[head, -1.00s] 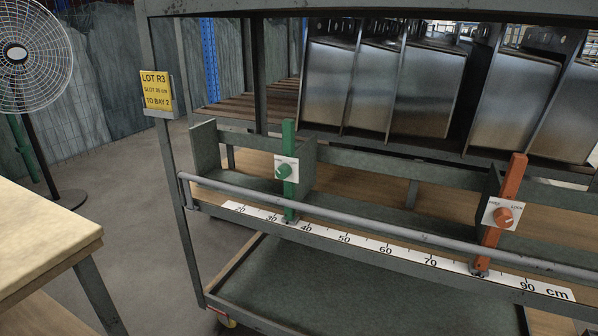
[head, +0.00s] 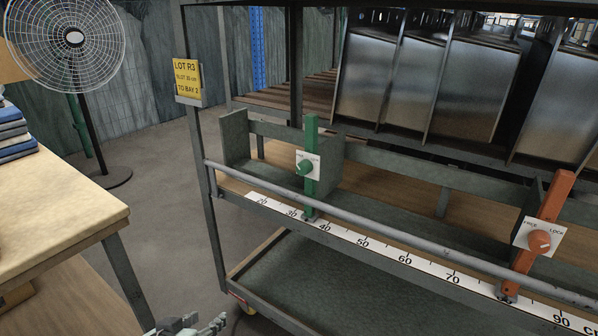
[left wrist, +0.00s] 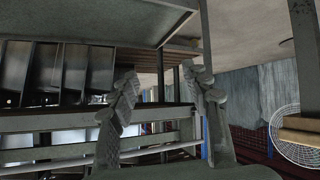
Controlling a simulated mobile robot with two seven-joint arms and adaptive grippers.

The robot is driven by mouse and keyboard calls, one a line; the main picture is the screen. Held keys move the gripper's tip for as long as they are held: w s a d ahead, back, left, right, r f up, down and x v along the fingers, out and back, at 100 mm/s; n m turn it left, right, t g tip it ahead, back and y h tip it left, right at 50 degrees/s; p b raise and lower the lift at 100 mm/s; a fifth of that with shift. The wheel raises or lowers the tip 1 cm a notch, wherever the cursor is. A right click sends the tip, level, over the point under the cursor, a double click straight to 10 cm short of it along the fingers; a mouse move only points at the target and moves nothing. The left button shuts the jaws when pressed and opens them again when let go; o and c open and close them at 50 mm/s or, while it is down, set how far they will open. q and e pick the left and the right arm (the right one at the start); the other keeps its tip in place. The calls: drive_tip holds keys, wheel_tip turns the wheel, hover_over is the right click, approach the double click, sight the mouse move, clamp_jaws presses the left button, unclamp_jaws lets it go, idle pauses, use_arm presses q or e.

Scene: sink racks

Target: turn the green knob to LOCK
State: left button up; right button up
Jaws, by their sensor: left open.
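The green knob (head: 305,168) sits on a small white plate on the green upright slider (head: 311,140), at the left part of the rack in the head view. The plate's lettering is too small to read, and I cannot tell which way the knob points. The slider's foot stands between the 30 and 40 marks of the scale (head: 383,252). My left gripper (head: 192,326) shows at the bottom edge, low and left of the knob, well apart from it. In the left wrist view, its two fingers (left wrist: 158,78) are spread and empty. My right gripper is not in view.
An orange slider (head: 549,205) with an orange knob (head: 539,241) stands at the right. A grey rail (head: 400,233) runs along the rack's front. A yellow sign (head: 187,79) hangs on the left post. A table (head: 60,210) and a fan (head: 73,38) are at left.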

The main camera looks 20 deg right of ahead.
use_arm(q)
drive_tip(key=w+d+r+m+t+h, duration=0.2)
drive_tip(key=w+d+r+h, duration=0.35)
drive_tip(key=d+r, duration=0.7)
drive_tip(key=m+h, duration=0.2)
drive_tip(key=h, duration=0.1)
approach(301, 171)
drive_tip(key=x, duration=0.2)
drive_tip(key=shift+g, duration=0.3)
drive_tip(key=x, duration=0.6)
drive_tip(key=shift+w+r+p, duration=0.1)
drive_tip(key=shift+p, duration=0.25)
drive_tip(key=shift+w+d, duration=0.35)
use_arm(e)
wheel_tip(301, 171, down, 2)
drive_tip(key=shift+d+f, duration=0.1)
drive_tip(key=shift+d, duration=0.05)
use_arm(q)
clamp_jaws()
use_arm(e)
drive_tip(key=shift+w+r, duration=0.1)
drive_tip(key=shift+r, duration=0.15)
